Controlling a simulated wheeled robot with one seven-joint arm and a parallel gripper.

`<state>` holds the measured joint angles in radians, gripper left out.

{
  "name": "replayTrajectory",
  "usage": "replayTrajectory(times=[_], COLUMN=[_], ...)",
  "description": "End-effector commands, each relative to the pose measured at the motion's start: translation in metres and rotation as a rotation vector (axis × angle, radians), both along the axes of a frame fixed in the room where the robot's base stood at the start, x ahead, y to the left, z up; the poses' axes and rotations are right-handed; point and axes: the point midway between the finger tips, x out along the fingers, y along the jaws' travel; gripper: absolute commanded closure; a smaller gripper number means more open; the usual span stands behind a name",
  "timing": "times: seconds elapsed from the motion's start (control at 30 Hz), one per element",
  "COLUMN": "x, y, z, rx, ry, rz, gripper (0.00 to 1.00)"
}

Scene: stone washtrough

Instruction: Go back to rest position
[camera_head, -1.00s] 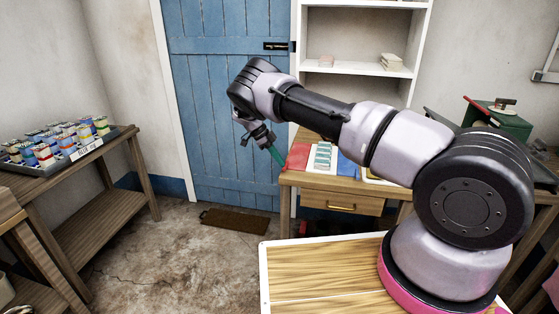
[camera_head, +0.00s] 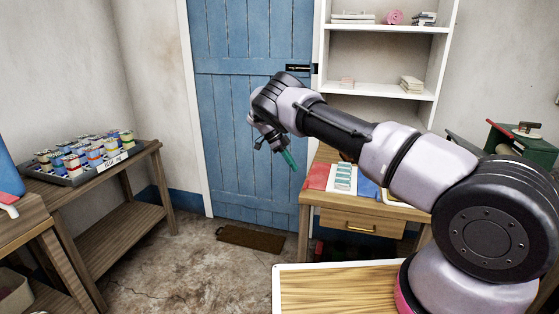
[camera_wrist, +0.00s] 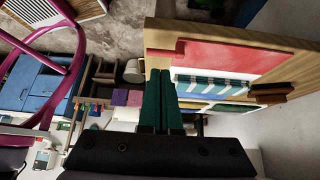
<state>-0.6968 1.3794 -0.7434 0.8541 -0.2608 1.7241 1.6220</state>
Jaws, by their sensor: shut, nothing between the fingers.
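My gripper (camera_head: 289,160) hangs at the end of my raised, outstretched arm, in front of the blue door and to the left of the desk in the head view. Its green fingers point down and to the right. In the wrist view the two green fingers of my gripper (camera_wrist: 160,73) lie side by side, shut, with nothing held between them.
The wooden desk (camera_head: 361,226) stands behind my arm, with a red sheet (camera_head: 318,176) on it. A tray of colourful tins (camera_head: 70,178) sits on the left table. White shelves (camera_head: 385,90) stand behind. Floor (camera_head: 165,262) near the doormat (camera_head: 251,238) is clear.

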Motion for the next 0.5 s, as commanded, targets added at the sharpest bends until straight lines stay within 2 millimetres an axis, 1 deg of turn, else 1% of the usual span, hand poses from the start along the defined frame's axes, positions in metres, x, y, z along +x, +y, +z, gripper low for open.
replayTrajectory(times=[0.03, 0.2, 0.4, 0.5], x=[0.003, 0.011, 0.015, 0.016], y=[0.009, 0.030, 0.043, 0.045], z=[0.003, 0.014, 0.020, 0.024], rx=[0.002, 0.001, 0.000, 0.003], ry=[-0.002, -0.001, 0.000, 0.000], rz=[0.002, 0.002, 0.000, -0.001], gripper=[1.00, 1.00, 1.00, 1.00])
